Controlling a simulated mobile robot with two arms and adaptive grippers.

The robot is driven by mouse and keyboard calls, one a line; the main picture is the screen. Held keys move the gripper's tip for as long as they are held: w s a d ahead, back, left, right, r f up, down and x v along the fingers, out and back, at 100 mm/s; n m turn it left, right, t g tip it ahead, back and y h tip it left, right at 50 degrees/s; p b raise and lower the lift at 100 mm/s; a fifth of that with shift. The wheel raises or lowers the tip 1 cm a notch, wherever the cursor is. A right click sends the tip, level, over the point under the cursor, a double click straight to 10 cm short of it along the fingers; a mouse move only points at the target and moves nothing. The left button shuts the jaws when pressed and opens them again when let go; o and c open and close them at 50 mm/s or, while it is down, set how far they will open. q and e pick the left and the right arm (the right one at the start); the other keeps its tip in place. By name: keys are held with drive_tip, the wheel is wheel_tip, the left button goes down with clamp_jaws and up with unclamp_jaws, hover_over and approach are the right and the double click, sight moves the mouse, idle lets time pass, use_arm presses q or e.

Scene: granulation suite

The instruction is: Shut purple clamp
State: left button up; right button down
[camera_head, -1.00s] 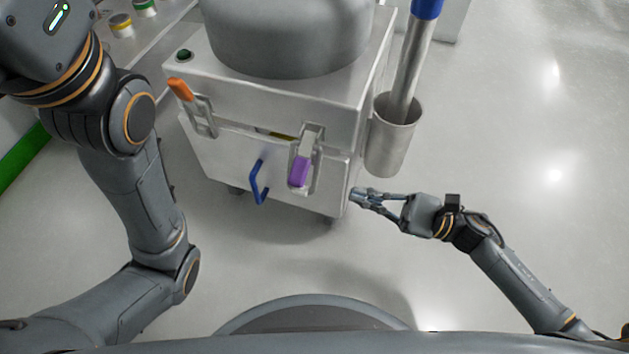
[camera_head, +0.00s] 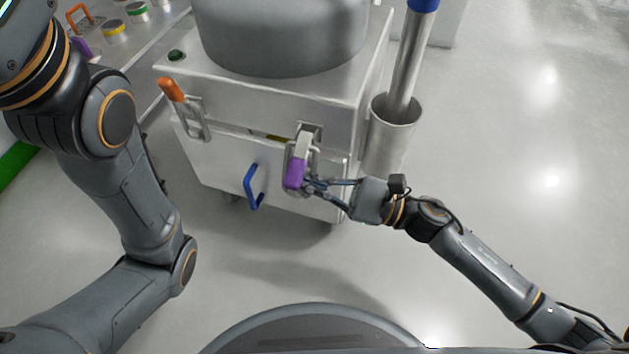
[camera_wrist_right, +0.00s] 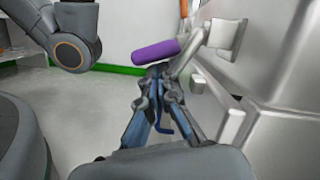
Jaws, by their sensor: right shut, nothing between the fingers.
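The purple clamp (camera_head: 296,172) is a latch with a purple grip on a metal lever, on the front of the steel cabinet (camera_head: 225,158). In the right wrist view its purple grip (camera_wrist_right: 156,52) lies just beyond my fingertips, and its lever stands out from the cabinet face. My right gripper (camera_head: 308,187) is shut and empty, its tips at the lower right of the purple grip. The fingers also show in the right wrist view (camera_wrist_right: 157,72); whether they touch the grip I cannot tell. My left arm shows at the left, but its gripper is out of view.
An orange-handled clamp (camera_head: 172,90) sits on the cabinet's left. A blue handle (camera_head: 251,187) projects left of the purple clamp. A metal holder (camera_head: 391,138) with a blue-topped tube (camera_head: 410,60) is on the right side. The floor at right is clear.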

drive_tip(key=shift+s+r+m+p, duration=0.15)
drive_tip(key=shift+s+m+p, duration=0.05)
drive_tip(key=shift+m+p, duration=0.25)
